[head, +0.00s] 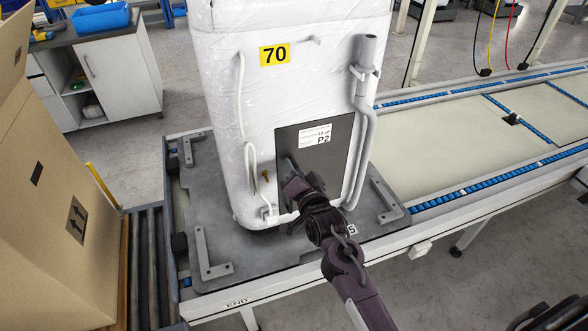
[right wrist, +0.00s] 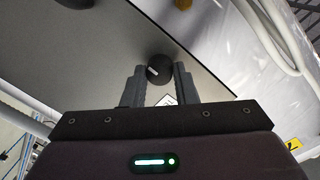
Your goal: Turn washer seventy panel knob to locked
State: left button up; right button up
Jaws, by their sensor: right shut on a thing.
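The washer (head: 225,110) stands upright, wrapped in clear plastic, with a yellow label reading 70 (head: 275,55). A dark grey panel (head: 343,160) with a white P2 sticker (head: 315,136) is on its lower side. In the right wrist view the round black knob (right wrist: 159,69) with a pale pointer mark sits on the panel (right wrist: 90,45). My right gripper (right wrist: 160,80) has its two fingers on either side of the knob, shut on it. In the head view my right gripper (head: 292,177) reaches the panel's lower left and hides the knob. My left gripper is not in view.
The washer stands on a grey plate (head: 240,265) with corner brackets at the conveyor's end. A hose (head: 367,130) runs down beside the panel's right edge, and a white cord (head: 243,120) hangs left. A large cardboard box (head: 60,200) stands at left.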

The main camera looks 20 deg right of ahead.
jog(key=o, duration=1)
jog(key=s+b, duration=0.1)
jog(key=s, duration=0.6)
jog(key=shift+s+d+r+b, duration=0.2)
jog(key=shift+s+r+b, duration=0.1)
jog(key=shift+s+b, duration=0.1)
